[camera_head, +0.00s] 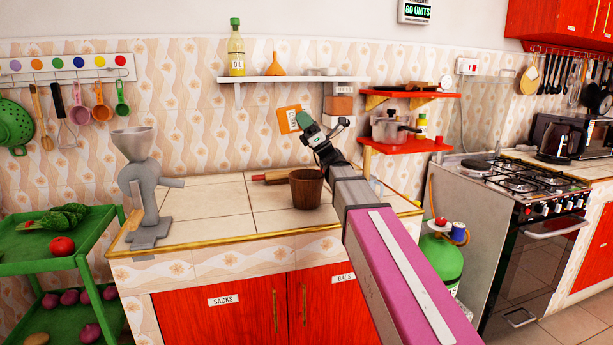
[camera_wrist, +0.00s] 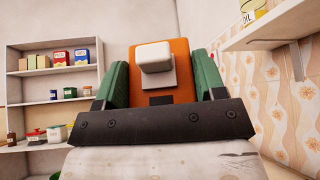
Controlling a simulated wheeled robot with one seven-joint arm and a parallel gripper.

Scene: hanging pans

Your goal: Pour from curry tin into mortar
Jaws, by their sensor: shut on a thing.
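The orange curry tin (camera_head: 288,120) is held in the air, slightly tilted in the head view, above and a little left of the mortar. My gripper (camera_head: 303,121) has green fingers and is shut on the tin. In the wrist view the orange tin (camera_wrist: 185,60) sits between the green fingers, with a pale block in front of it. The tin's opening and contents cannot be made out. The mortar (camera_head: 306,189) is a brown wooden cup standing upright on the tiled counter. The inside of the mortar is mostly hidden.
A rolling pin (camera_head: 270,177) lies behind the mortar. A grey grinder (camera_head: 146,190) stands on the counter's left. A white shelf (camera_head: 290,79) with an oil bottle (camera_head: 236,55) is above, and red shelves (camera_head: 405,147) are to the right. The counter between grinder and mortar is clear.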

